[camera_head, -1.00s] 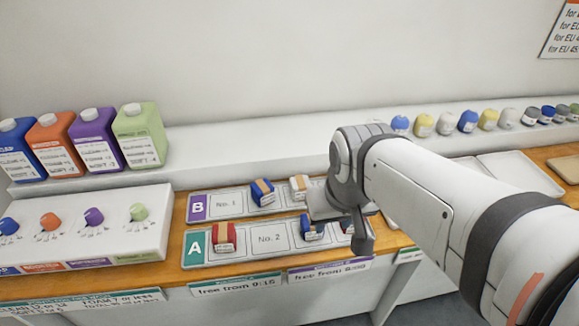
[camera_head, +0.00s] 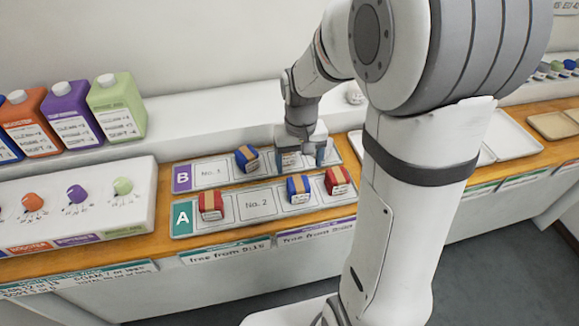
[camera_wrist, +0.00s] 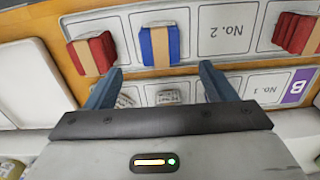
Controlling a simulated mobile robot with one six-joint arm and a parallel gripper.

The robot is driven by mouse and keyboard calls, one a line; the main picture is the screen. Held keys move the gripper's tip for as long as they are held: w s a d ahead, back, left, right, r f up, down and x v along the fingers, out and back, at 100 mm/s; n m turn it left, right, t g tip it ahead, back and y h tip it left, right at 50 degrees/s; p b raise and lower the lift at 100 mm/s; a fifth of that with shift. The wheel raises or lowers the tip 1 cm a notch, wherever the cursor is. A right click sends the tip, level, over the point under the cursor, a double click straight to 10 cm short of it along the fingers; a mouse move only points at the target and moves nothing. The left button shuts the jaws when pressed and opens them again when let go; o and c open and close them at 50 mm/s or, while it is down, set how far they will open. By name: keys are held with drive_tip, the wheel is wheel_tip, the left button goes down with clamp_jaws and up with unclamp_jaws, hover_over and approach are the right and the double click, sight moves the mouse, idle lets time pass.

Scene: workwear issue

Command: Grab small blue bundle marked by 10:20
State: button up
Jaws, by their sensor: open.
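One blue bundle with a tan band (camera_head: 298,187) sits on strip A (camera_head: 240,220), right of the No. 2 field; the wrist view shows it (camera_wrist: 160,45) beyond my fingertips. Another blue bundle (camera_head: 246,158) sits on strip B (camera_head: 215,183), right of No. 1 and left of my gripper. My gripper (camera_head: 300,158) is open, pointing down over strip B. In the wrist view, its fingers (camera_wrist: 160,82) are apart, with small printed pale items partly visible between them. I cannot read 10:20 on either blue bundle.
Red bundles (camera_head: 211,206) and (camera_head: 337,181) flank the blue one on strip A. A white ledge (camera_head: 190,115) runs behind. Coloured bottles (camera_head: 117,108) stand at left. Flat pale trays (camera_head: 508,140) lie at right. Front edge signs include "free from 9:15" (camera_head: 228,251).

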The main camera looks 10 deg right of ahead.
sight(298, 182)
wheel_tip(298, 182, down, 8)
drive_tip(key=shift+s+a+f+p, duration=0.1)
drive_tip(key=shift+s+p, duration=0.05)
drive_tip(key=shift+p, duration=0.3)
drive_tip(key=c, duration=1.1)
